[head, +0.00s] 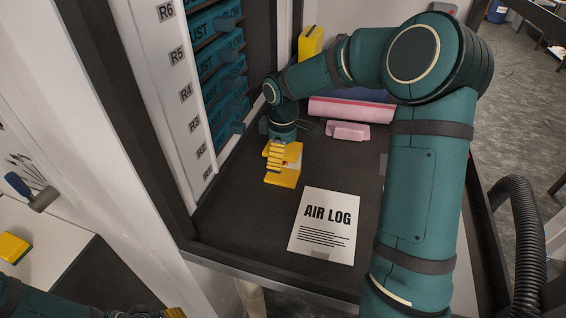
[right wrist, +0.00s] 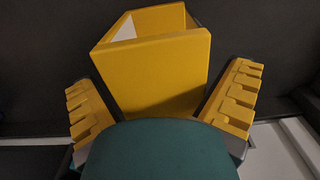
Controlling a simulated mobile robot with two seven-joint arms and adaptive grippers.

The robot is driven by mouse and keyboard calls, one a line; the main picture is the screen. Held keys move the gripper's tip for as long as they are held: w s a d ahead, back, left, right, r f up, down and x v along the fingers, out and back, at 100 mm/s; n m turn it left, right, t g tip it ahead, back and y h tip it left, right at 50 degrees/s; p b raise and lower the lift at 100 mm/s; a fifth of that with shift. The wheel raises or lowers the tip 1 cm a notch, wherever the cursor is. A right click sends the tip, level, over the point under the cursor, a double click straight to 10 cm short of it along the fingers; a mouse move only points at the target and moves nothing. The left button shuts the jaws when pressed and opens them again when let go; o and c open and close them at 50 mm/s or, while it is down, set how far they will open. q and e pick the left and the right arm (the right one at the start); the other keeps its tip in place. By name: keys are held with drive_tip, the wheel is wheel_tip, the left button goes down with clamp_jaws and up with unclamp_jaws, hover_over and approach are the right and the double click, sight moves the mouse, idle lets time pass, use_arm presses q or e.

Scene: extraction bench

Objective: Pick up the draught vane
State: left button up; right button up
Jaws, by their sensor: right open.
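A yellow, angular, box-like piece with a pale inner face, which I take to be the draught vane (head: 284,180), stands on the dark bench top below the rack. My right gripper (head: 275,156) is over it, pointing down. In the right wrist view the vane (right wrist: 155,72) lies between the two ribbed yellow fingers of the right gripper (right wrist: 163,100). The fingers are spread, with no clear grip on it. My left gripper (head: 173,313) barely shows at the bottom edge; its jaws are mostly cut off.
The AIR LOG sheet (head: 325,226) lies in front of the vane. A pink block (head: 348,131) and a longer pink item (head: 350,109) lie behind. A yellow object (head: 311,42) stands farther back. A rack of teal drawers (head: 222,84) rises close on the left.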

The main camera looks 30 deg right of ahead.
drive_tip(key=c, duration=1.2)
drive_tip(key=shift+r, duration=0.15)
drive_tip(key=shift+s+d+r, duration=0.1)
drive_tip(key=shift+d+r, duration=0.05)
drive_tip(key=shift+r, duration=0.4)
drive_tip(key=r, duration=0.6)
drive_tip(key=shift+s+d+p, duration=0.3)
drive_tip(key=shift+s+p, duration=0.05)
drive_tip(key=s+d, duration=0.8)
drive_tip(key=s, duration=0.1)
drive_tip(key=s+d, duration=0.4)
drive_tip(key=s, duration=0.1)
drive_tip(key=shift+s+f+b, duration=0.15)
drive_tip(key=shift+b, duration=0.2)
